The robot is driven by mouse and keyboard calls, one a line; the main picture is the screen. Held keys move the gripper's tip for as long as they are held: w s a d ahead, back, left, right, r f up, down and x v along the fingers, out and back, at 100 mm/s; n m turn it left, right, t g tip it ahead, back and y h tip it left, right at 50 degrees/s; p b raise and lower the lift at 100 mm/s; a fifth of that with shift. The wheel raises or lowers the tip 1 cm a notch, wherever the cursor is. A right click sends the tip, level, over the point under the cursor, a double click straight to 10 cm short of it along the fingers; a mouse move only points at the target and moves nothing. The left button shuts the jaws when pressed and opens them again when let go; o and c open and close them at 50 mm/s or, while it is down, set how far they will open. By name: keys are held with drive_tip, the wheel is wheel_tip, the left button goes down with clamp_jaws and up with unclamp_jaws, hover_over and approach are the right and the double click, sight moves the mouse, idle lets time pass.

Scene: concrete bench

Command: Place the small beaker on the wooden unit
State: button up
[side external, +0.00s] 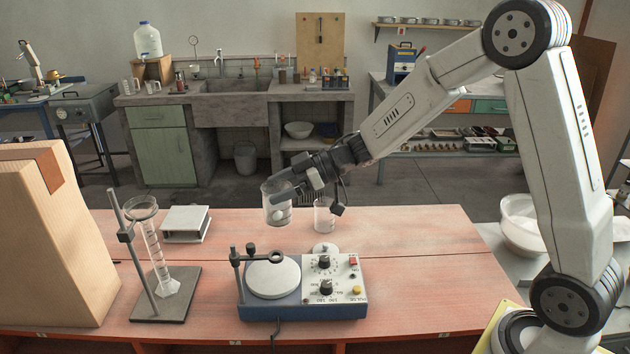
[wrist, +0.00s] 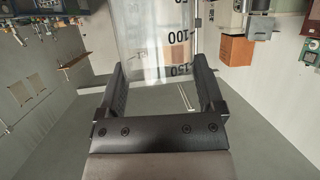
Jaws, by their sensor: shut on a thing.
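My gripper (side external: 284,192) is shut on a clear glass beaker (side external: 275,211), held in the air above the far part of the reddish wooden-topped unit (side external: 410,235). The held beaker looks slightly tilted, and something small and white shows in or behind it. In the wrist view the beaker (wrist: 158,45) stands between both fingers, with black marks 50, 100 and 150 on its wall. A second clear beaker (side external: 324,217), looking smaller in the side view, stands right of the held one on the wooden top.
A blue-based stirrer (side external: 302,306) with a white plate and knobs sits below the held beaker. The wooden top is clear on the right.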

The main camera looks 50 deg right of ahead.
drive_tip(key=d+f+m+t+h, duration=0.1)
drive_tip(key=d+m+h, duration=0.1)
drive_tip(key=d, duration=0.1)
drive_tip(key=d+f+m+t+h, duration=0.1)
drive_tip(key=d+m+t+h, duration=0.1)
drive_tip(key=d, duration=0.2)
drive_tip(key=d+f+m+t+h, duration=0.1)
drive_tip(key=d+m+h, duration=0.1)
drive_tip(key=d, duration=0.1)
drive_tip(key=shift+s+d+m+h, duration=0.15)
drive_tip(key=shift+s+m+h, duration=0.15)
drive_tip(key=shift+s+m, duration=0.1)
drive_tip(key=shift+s+d+f+m+t+h, duration=0.15)
drive_tip(key=shift+d+t, duration=0.05)
drive_tip(key=shift+d, duration=0.1)
drive_tip(key=shift+s+d+f+m+t+h, duration=0.1)
drive_tip(key=shift+d+m+t+h, duration=0.1)
drive_tip(key=shift+d, duration=0.1)
drive_tip(key=shift+w, duration=0.1)
drive_tip(key=shift+w+d+f, duration=0.2)
drive_tip(key=shift+w+f, duration=1.35)
drive_tip(key=shift+w, duration=0.65)
drive_tip(key=shift+w+d+f, duration=0.25)
drive_tip(key=shift+w+f, duration=1.3)
drive_tip(key=shift+w, duration=0.7)
drive_tip(key=shift+w+d+f, duration=0.2)
drive_tip(key=shift+w+f, duration=1.35)
drive_tip(key=shift+w, duration=0.65)
